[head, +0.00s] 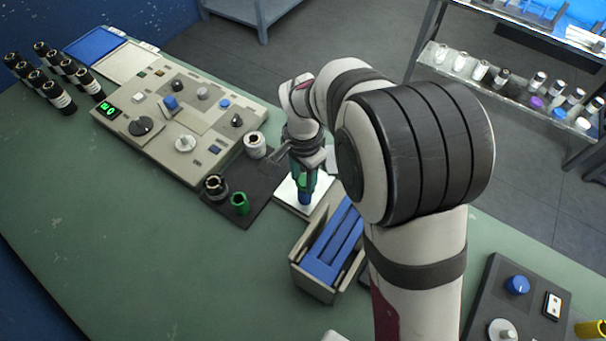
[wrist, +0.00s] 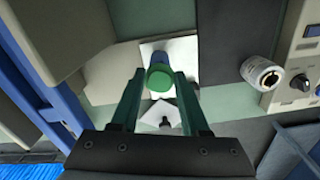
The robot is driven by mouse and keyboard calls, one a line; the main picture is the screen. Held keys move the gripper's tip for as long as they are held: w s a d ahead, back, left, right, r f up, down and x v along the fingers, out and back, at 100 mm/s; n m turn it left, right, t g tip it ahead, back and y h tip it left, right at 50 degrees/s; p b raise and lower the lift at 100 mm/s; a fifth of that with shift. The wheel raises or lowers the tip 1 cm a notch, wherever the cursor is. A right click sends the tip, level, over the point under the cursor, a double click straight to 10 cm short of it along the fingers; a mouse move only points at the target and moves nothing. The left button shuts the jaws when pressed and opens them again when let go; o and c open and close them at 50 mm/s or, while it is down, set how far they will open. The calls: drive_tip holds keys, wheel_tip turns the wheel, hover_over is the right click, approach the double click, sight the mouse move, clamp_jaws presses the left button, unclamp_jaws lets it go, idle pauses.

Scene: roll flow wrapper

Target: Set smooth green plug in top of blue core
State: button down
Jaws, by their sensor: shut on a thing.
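My gripper (head: 304,178) points down over a white plate (head: 286,196), its fingers on either side of the green plug (wrist: 162,84). In the wrist view the gripper (wrist: 160,76) is shut on the plug, whose round top faces the camera. The blue core (head: 305,198) stands on the white plate right below the plug. In the wrist view the core (wrist: 158,59) shows just beyond the plug. They line up closely, but I cannot tell how far the plug sits in the core.
A dark mat (head: 262,187) left of the plate holds another green piece (head: 240,204), a black piece (head: 215,188) and a white roll (head: 255,144). A bin (head: 301,276) of blue bars stands close in front. A control panel (head: 190,165) lies behind left.

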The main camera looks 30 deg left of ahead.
drive_tip(key=shift+f, duration=0.1)
unclamp_jaws()
drive_tip(key=shift+r, duration=4)
drive_tip(key=shift+d, duration=0.1)
drive_tip(key=s+d+r+m+y, duration=0.1)
drive_tip(key=s+d+r, duration=0.2)
drive_tip(key=d, duration=0.8)
drive_tip(key=s+d+r+m, duration=0.1)
drive_tip(key=s+d+r, duration=0.2)
drive_tip(key=d, duration=0.8)
drive_tip(key=s+d+f, duration=0.1)
drive_tip(key=s+d, duration=0.4)
drive_tip(key=s, duration=0.3)
drive_tip(key=shift+s+f+m+y, duration=0.3)
drive_tip(key=shift+s+y, duration=0.05)
drive_tip(key=shift+y, duration=0.05)
